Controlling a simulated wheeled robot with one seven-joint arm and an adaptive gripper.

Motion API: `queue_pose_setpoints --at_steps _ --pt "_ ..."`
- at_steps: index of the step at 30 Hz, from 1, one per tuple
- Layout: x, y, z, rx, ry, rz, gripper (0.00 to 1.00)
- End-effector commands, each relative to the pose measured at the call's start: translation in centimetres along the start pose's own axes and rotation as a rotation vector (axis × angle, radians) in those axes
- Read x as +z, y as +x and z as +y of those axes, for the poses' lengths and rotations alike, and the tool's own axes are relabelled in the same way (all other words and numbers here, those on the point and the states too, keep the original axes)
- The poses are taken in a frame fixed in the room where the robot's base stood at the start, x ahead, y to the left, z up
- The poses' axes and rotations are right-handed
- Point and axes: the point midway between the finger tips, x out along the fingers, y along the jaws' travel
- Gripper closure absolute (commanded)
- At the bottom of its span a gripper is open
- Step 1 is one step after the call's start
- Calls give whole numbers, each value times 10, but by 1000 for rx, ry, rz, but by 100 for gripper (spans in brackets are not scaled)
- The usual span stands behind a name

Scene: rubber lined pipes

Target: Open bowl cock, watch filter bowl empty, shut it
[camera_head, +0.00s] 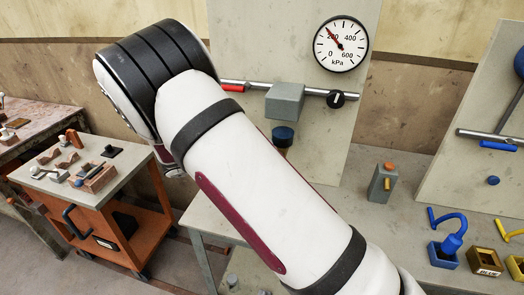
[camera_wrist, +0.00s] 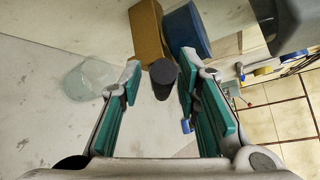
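My gripper (camera_wrist: 160,82) is open in the wrist view, its teal-padded fingers either side of a small dark cylindrical knob (camera_wrist: 163,80). A gap shows on the left; I cannot tell whether the right finger touches it. The knob, possibly the bowl cock's handle, sits in front of a brown block (camera_wrist: 147,30) beside a blue round body (camera_wrist: 188,30). In the head view a blue round part (camera_head: 283,134), likely the filter bowl, hangs below a grey block (camera_head: 285,101) on the pipe. My arm hides the gripper and the area below the bowl there.
A clear glass-like vessel (camera_wrist: 90,80) is left of the fingers. The gauge (camera_head: 341,44) needle points near 200 kPa.

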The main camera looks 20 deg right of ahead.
Motion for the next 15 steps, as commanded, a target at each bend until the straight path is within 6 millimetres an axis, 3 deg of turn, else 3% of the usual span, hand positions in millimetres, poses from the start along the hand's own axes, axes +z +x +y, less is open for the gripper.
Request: queue_pose_setpoints --at_steps 10,15 --pt "1 -2 -1 -3 1 -1 65" --pt "1 -22 -1 -1 1 -3 65"
